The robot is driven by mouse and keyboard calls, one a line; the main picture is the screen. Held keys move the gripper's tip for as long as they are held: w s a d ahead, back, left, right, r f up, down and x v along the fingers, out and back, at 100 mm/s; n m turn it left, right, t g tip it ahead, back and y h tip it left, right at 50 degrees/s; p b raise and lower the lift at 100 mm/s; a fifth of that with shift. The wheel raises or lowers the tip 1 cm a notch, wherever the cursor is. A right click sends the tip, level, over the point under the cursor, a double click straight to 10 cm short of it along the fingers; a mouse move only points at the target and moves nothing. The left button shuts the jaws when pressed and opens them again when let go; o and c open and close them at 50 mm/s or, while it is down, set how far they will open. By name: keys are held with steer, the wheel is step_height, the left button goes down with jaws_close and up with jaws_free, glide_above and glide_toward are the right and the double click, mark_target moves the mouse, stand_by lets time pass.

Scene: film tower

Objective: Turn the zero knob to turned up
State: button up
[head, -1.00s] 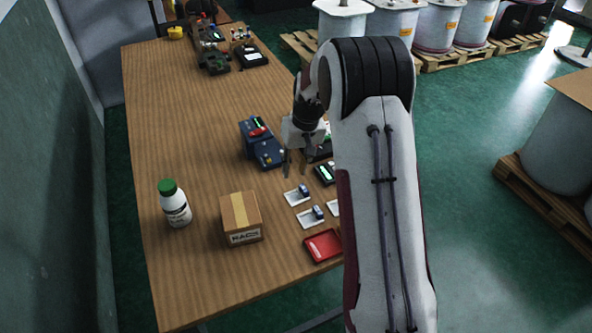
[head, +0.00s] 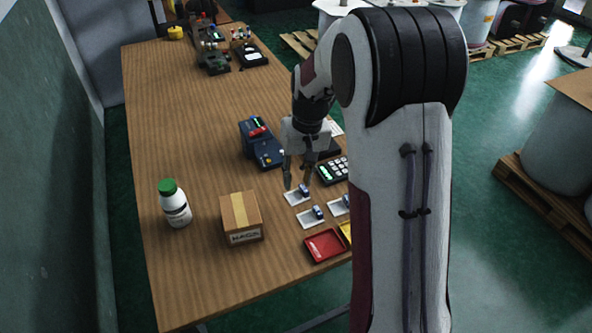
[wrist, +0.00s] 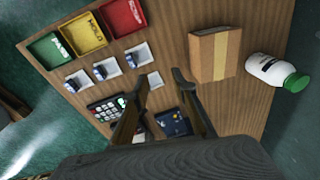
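A dark blue device (head: 269,157) with a small green display and a red part stands mid-table in the head view. It partly shows between my gripper's fingers in the wrist view (wrist: 173,123), with small knob-like parts on its face. I cannot tell which one is the zero knob or how it is turned. My gripper (head: 297,184) is open and empty, with its fingers apart, to the right of and nearer than the blue device, by the small white trays. Both fingers show in the wrist view (wrist: 160,77), touching nothing I can make out.
Small white trays (head: 305,222) hold small blue items. A keypad device (head: 333,170) is beside my arm. Red (wrist: 123,17), yellow (wrist: 85,32) and green (wrist: 50,48) trays line the table edge.

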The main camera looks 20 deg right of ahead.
steer(key=shift+s+a+r, duration=0.1)
steer(key=shift+a+r, duration=0.05)
steer(key=shift+r, duration=0.5)
steer(key=shift+a+r, duration=0.15)
steer(key=shift+r, duration=0.45)
